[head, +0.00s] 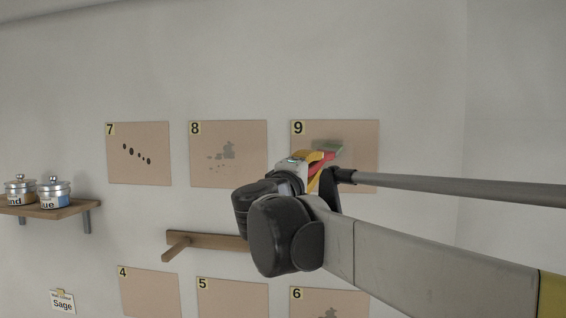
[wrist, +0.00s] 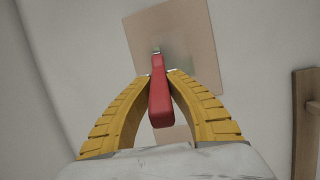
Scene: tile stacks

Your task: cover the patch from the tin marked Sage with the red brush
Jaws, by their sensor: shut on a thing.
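My gripper (head: 318,162) is shut on the red brush (head: 322,163) in front of the panel marked 9 (head: 365,135). In the wrist view the brush (wrist: 159,95) sits between the yellow fingers, its head towards the panel (wrist: 200,30). A grey-green area (head: 328,149) shows at the brush's head; I cannot tell how much is bristles and how much is paint on the panel, or whether they touch. A faint greenish smear also shows beside the brush tip in the wrist view. No tin marked Sage is in view; a card reading Sage (head: 63,303) hangs at lower left.
Panels 4 and 5 show below. A wooden rail with a peg (head: 205,240) sits under panel 8. Two tins with partly hidden labels stand on a shelf (head: 75,208) at left.

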